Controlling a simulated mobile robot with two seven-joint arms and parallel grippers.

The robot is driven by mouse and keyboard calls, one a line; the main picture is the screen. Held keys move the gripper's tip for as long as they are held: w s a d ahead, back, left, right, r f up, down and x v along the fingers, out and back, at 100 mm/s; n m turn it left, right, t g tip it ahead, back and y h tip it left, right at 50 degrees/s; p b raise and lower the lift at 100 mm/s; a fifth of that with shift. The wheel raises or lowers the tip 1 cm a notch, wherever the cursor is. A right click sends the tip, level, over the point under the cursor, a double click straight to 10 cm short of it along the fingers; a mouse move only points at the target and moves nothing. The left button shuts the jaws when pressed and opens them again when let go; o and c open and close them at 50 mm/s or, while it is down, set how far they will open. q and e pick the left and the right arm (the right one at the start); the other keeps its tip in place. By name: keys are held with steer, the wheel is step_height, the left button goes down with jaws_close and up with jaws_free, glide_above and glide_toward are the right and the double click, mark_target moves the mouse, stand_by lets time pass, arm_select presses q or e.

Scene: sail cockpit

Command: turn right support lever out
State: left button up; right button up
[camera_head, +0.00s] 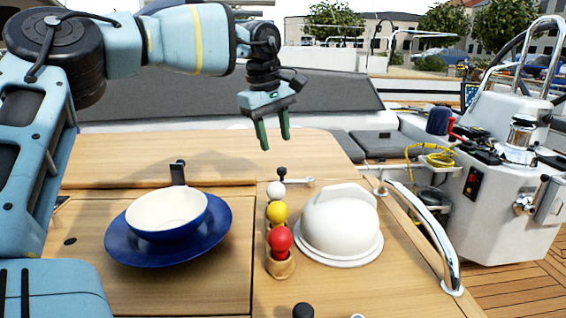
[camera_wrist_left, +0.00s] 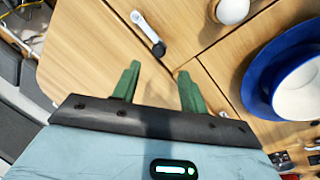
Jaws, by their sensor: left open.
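A small silver lever (camera_head: 297,181) with a black knob lies on the wooden table, behind the row of coloured balls. In the left wrist view the lever (camera_wrist_left: 147,32) shows as a pale bar with a black end, just beyond my fingertips. My left gripper (camera_head: 274,143) hangs above the table's far part, behind the lever in the head view. Its green fingers are spread and empty, apart from the lever; they also show in the wrist view (camera_wrist_left: 158,70). My right gripper is not in view. I cannot tell which lever is the right support lever.
A blue plate (camera_head: 222,237) with a white-lined bowl (camera_head: 168,211) is at left. White, yellow and red balls (camera_head: 280,240) stand in a wooden holder beside a white covered dish (camera_head: 338,225). A black upright piece (camera_head: 178,172) stands behind the bowl. A metal rail (camera_head: 425,230) runs along the right.

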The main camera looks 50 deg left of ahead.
arm_select(q)
steer(key=f, duration=0.2)
steer(key=w+f, duration=0.1)
steer(key=f, duration=0.4)
steer(key=shift+w+d+f, duration=0.1)
steer(key=shift+w+f, duration=0.25)
steer(key=shift+f, duration=0.05)
jaws_close()
